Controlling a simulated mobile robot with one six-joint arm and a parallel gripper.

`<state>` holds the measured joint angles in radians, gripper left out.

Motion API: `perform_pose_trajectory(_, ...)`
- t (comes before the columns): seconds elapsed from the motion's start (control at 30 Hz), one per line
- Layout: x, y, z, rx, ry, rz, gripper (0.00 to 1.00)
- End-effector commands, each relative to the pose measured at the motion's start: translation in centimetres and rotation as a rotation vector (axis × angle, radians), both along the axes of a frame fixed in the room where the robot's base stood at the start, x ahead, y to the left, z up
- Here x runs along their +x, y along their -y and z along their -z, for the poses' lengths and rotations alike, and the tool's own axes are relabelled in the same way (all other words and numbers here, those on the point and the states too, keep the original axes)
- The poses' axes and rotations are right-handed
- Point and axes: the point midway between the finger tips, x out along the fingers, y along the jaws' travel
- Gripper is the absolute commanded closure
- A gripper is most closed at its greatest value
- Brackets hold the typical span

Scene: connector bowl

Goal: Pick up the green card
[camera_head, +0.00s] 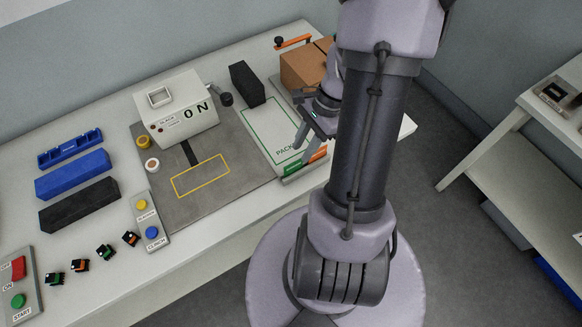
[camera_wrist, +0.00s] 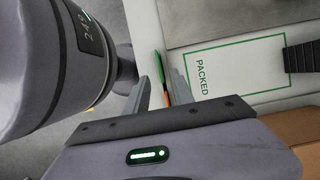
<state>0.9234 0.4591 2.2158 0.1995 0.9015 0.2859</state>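The green card (camera_head: 292,168) stands as a thin upright strip in a small holder at the table's front edge, beside an orange card (camera_head: 318,156). In the wrist view the green card (camera_wrist: 158,61) shows edge-on just beyond my fingertips, with the orange card (camera_wrist: 167,97) nearer, seen between the fingers. My gripper (camera_wrist: 161,78) is open, its two grey fingers apart with nothing held. In the head view my gripper (camera_head: 304,133) hangs above the cards, partly hidden by my arm. How high it is above them is hard to tell.
The white PACKED area (camera_head: 268,128) lies behind the cards, with a black block (camera_head: 247,84) and a cardboard box (camera_head: 303,66) near it. A white press-like machine (camera_head: 177,106) stands on the grey mat (camera_head: 215,205). The floor in front of the table edge is clear.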

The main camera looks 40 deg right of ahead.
Motion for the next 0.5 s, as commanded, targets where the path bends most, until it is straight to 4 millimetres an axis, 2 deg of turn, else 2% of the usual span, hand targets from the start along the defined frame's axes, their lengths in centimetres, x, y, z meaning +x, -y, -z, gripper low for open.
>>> perform_pose_trajectory(0.03, 0.0, -0.4, 1.0, 0.002, -0.001, -0.001, 0.71)
perform_pose_trajectory(0.17, 0.2, -1.0, 2.2, 0.001, 0.0, -0.001, 0.71)
perform_pose_trajectory(0.33, 0.6, -2.6, 5.4, 0.001, 0.0, -0.004, 0.71)
perform_pose_trajectory(0.5, 0.7, -3.0, 6.3, -0.001, 0.001, -0.002, 0.71)
